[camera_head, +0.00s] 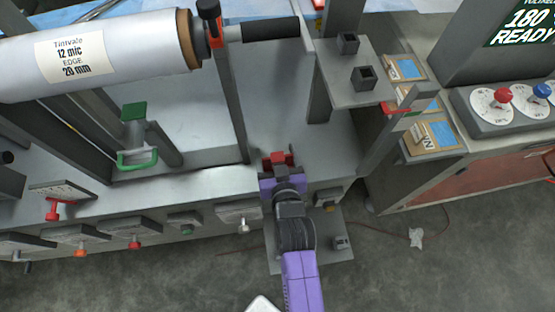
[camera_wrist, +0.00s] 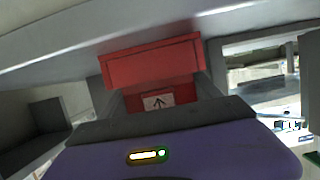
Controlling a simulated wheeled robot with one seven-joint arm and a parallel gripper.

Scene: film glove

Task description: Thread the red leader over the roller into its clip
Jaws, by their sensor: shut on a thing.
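My gripper (camera_head: 279,170) is at the front edge of the grey machine, its fingers pointing away from me. It is shut on a red block-like piece, which I take to be the red leader (camera_head: 280,159). In the wrist view the red leader (camera_wrist: 152,64) spans the space between the fingers, with a white arrow label below it. A large white film roll (camera_head: 95,55) lies across the upper left, labelled 12 mic. A green clip-like part (camera_head: 137,158) stands on the machine left of my gripper. I cannot tell for sure which part is the roller or the leader's clip.
A grey upright post (camera_head: 230,105) stands left of my gripper. A shelf (camera_head: 350,85) with dark square holders is up right. Levers line the front at lower left.

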